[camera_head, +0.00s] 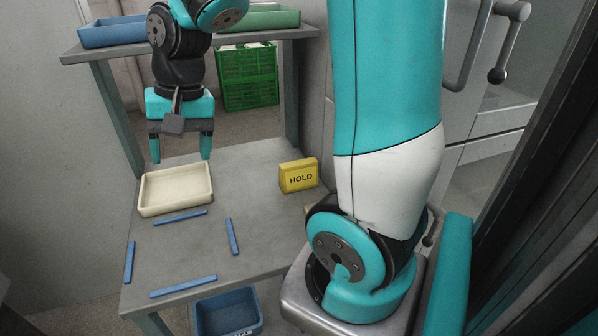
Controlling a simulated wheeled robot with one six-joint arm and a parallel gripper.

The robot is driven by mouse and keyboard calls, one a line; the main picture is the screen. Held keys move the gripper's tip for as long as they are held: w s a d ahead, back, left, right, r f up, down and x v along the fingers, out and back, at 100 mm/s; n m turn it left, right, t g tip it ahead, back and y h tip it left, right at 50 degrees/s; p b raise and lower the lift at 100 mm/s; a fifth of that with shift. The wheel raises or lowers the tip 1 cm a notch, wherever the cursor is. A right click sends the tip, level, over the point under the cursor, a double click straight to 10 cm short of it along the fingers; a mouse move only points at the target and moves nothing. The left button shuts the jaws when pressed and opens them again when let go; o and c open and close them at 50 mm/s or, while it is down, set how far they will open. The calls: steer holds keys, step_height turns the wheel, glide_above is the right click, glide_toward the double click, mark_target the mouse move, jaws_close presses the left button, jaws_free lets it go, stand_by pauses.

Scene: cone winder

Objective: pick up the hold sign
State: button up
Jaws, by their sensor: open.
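The hold sign (299,176) is a small yellow block with the dark word HOLD on its front. It stands upright on the grey table (262,227), at the right side near the table's edge. My gripper (181,152) points down with its two teal fingers apart and nothing between them. It hangs to the left of the sign, over or just behind the cream tray (176,208). The exact height of the fingertips above the table cannot be told.
The shallow cream tray looks empty. Several blue strips (183,286) lie flat on the table. A raised shelf (190,43) at the back holds a blue tray (111,32) and a green tray (262,17). A green crate (248,77) stands behind; a blue bin (228,313) sits below the front.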

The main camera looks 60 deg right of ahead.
steer(key=w+d+f+m+h, duration=0.1)
steer(key=w+d+f+m, duration=0.1)
steer(key=d+m, duration=1.15)
steer(key=m+g+h+p, duration=0.1)
steer(key=m+p, duration=0.1)
steer(key=m, duration=0.4)
glide_above(299, 163)
step_height(299, 163, down, 3)
steer(key=f, duration=0.7)
steer(key=d+f+p, duration=0.1)
steer(key=f, duration=0.3)
steer(key=shift+w+f, duration=0.2)
steer(key=shift+w, duration=0.05)
steer(key=f, duration=0.2)
steer(key=a+f+p, duration=0.1)
steer(key=f, duration=0.1)
steer(key=shift+s+f, duration=0.15)
steer(key=shift+f, duration=0.2)
steer(key=shift+d+f, duration=0.1)
steer(key=shift+f, duration=0.5)
steer(key=c, duration=1)
